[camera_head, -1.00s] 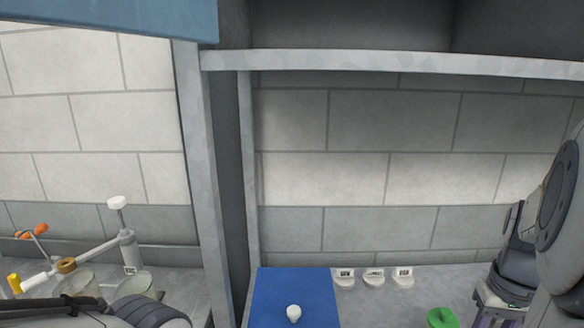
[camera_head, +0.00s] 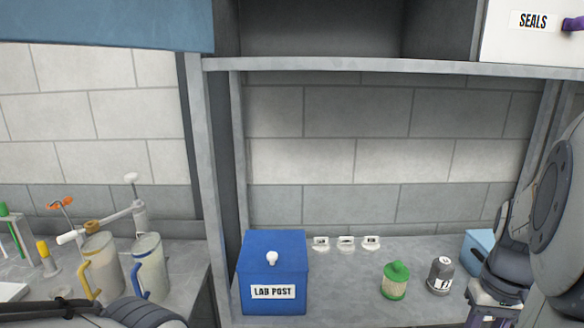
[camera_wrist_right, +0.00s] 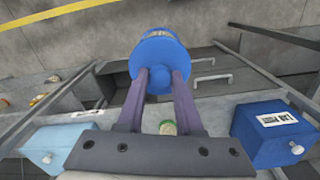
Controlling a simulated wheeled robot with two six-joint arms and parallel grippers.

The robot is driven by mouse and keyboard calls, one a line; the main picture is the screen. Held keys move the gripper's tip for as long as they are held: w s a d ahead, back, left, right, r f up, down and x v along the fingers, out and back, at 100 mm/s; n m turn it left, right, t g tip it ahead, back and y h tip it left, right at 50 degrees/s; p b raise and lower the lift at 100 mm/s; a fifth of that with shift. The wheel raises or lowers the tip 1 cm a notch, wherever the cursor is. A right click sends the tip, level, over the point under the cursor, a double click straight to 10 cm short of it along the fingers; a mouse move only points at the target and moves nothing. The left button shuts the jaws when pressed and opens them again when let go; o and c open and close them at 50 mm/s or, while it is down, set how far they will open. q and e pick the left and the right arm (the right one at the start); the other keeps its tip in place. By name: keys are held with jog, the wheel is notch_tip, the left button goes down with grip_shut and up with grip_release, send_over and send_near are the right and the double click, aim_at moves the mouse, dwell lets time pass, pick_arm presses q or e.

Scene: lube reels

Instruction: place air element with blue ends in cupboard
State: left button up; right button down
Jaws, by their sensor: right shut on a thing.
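The air element (camera_wrist_right: 158,50) shows a round blue end cap in the right wrist view. The rest of it is mostly hidden behind that cap. My right gripper (camera_wrist_right: 160,84) is shut on it with two purple fingers. The element is held up in the air, apart from the counter below. In the head view my right arm stands at the right edge, and the element does not show there. The cupboard has an open, dark compartment (camera_head: 320,28) at the top of the head view. My left arm shows only at the lower left; its gripper is out of view.
A blue LAB POST box (camera_head: 272,262), a green-lidded jar (camera_head: 396,281), a grey canister (camera_head: 439,274) and a light blue box (camera_head: 478,246) stand on the counter. A SEALS panel (camera_head: 531,32) is at upper right. Jugs (camera_head: 149,265) stand at left.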

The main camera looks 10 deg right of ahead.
jog(key=w+a+f+n, duration=0.3)
jog(key=w+a+f, duration=0.5)
jog(key=w+f, duration=0.5)
jog(key=w+a+f+n, duration=0.2)
jog(key=w+a+f, duration=0.2)
jog(key=a+f, duration=0.6)
jog(key=a, duration=0.2)
jog(key=shift+a, duration=0.4)
